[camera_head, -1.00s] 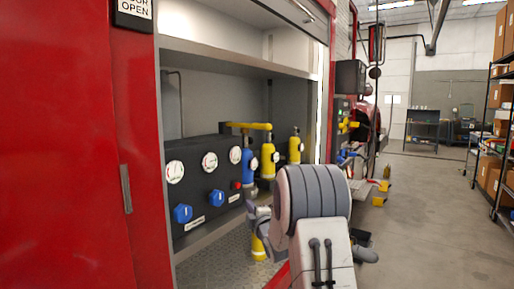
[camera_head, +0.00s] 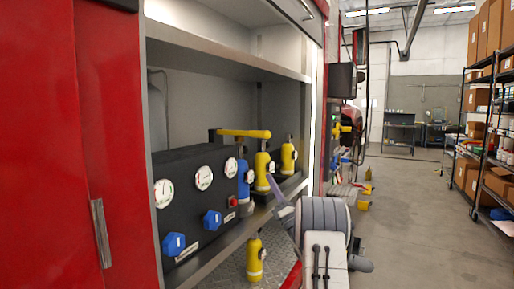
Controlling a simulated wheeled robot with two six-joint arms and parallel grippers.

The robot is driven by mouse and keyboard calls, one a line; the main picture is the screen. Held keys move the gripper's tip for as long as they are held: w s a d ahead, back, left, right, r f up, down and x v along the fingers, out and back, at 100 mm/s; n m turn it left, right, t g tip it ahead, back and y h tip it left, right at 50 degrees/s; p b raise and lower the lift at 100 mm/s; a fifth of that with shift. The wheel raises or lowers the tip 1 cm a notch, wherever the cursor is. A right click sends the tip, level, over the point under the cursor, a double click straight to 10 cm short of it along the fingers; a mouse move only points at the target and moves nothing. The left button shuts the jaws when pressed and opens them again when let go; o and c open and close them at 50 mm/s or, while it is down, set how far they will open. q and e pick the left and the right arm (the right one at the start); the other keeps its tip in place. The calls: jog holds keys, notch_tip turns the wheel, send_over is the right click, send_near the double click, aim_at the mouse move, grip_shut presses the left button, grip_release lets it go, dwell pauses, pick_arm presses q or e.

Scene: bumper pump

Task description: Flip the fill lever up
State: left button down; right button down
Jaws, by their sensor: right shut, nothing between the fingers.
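A long yellow lever (camera_head: 243,133) lies about level above the black pump panel (camera_head: 195,180) inside the red truck's open compartment. I cannot read a label that marks it as the fill lever. My right gripper (camera_head: 271,181) is shut and empty. It points up and left at the compartment's front edge, to the right of and below the lever, apart from it. Its fingertips overlap the front yellow fitting (camera_head: 262,171) in the picture; I cannot tell if they touch it. My left gripper is not in view.
Blue knobs (camera_head: 212,220), round white gauges (camera_head: 204,177) and a blue fitting (camera_head: 243,185) crowd the panel. A yellow cylinder (camera_head: 254,258) stands below on the tread plate. Open floor (camera_head: 420,230) lies right, before shelves with boxes (camera_head: 484,180).

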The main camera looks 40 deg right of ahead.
jog(key=s+d+r+p+x, duration=0.1)
jog(key=p+x, duration=0.4)
jog(key=x, duration=0.8)
jog(key=shift+s+d+r, duration=0.2)
jog(key=shift+s, duration=0.1)
